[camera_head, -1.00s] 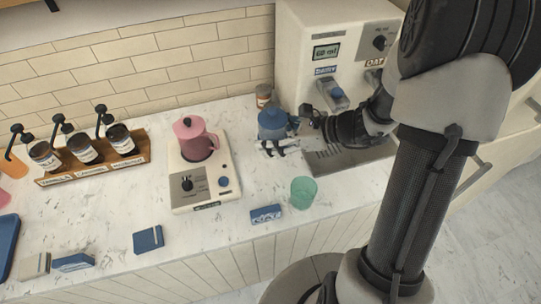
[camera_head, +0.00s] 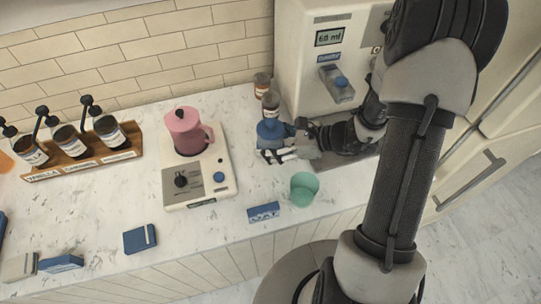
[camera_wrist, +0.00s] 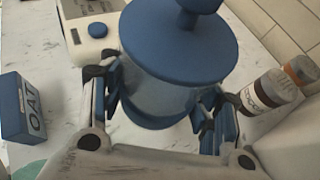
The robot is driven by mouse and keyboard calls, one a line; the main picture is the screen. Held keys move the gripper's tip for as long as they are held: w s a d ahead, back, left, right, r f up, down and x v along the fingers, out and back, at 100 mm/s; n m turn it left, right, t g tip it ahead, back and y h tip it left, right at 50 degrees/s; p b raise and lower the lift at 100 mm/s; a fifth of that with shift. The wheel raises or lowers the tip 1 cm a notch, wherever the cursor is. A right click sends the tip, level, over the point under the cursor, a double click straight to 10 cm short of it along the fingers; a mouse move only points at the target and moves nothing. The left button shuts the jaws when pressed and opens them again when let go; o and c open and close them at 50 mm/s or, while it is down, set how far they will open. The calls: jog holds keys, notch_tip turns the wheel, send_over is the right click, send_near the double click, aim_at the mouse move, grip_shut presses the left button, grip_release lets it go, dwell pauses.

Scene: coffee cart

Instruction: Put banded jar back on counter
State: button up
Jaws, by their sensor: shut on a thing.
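My gripper (camera_head: 276,154) is shut on a jar with a broad blue lid and knob (camera_head: 270,132), at the right end of the counter. In the wrist view the jar (camera_wrist: 180,45) stands between the two fingers of my gripper (camera_wrist: 163,112), with a bluish see-through body under the lid. I take it for the banded jar, though no band is clear.
Two small labelled jars, one nearer (camera_head: 270,103) and one behind (camera_head: 262,84), stand just beyond the held jar. A green cup (camera_head: 304,188) and a blue box (camera_head: 264,212) are in front. A pink pitcher (camera_head: 186,131) on its base is left; the dispenser (camera_head: 300,60) is behind right.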

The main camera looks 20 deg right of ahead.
jog(key=shift+f+b, duration=0.7)
jog(key=shift+f, duration=1.55)
jog(key=shift+f, duration=0.1)
jog(key=o, duration=1.5)
jog(key=shift+f, duration=0.1)
jog(key=shift+c, duration=0.2)
